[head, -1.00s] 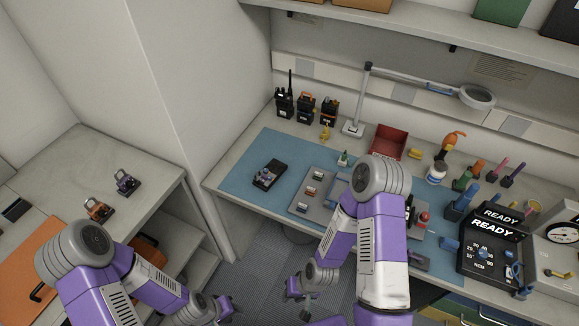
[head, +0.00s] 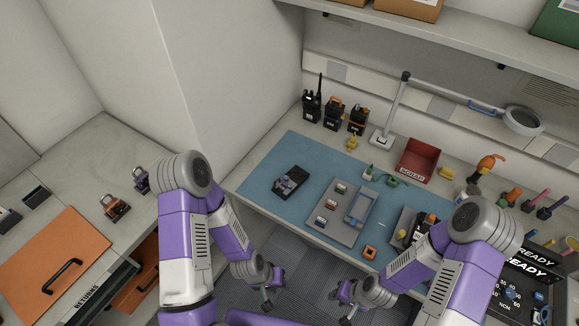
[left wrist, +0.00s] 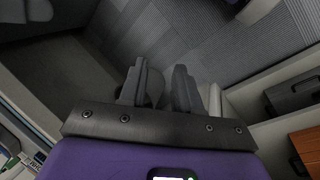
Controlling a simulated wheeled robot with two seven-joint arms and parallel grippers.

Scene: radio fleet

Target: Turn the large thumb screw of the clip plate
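A small black device (head: 290,182) lies flat on the left part of the blue mat, with a greyish-purple fitting on top. It may carry the clip plate, but the thumb screw is too small to make out. My left gripper (head: 267,293) hangs in front of the bench, below the mat and apart from it. In the left wrist view its two dark fingers (left wrist: 160,75) stand apart with nothing between them. My right gripper (head: 345,299) hangs low in front of the bench, to the right of the left one; its finger gap is unclear.
A grey tray (head: 345,232) with small parts lies right of the device. Several radios (head: 334,115), a lamp (head: 382,138) and a red bin (head: 417,160) stand behind the mat. The left counter holds an orange panel (head: 55,250) and small clip-like items (head: 116,207). The mat's left end is clear.

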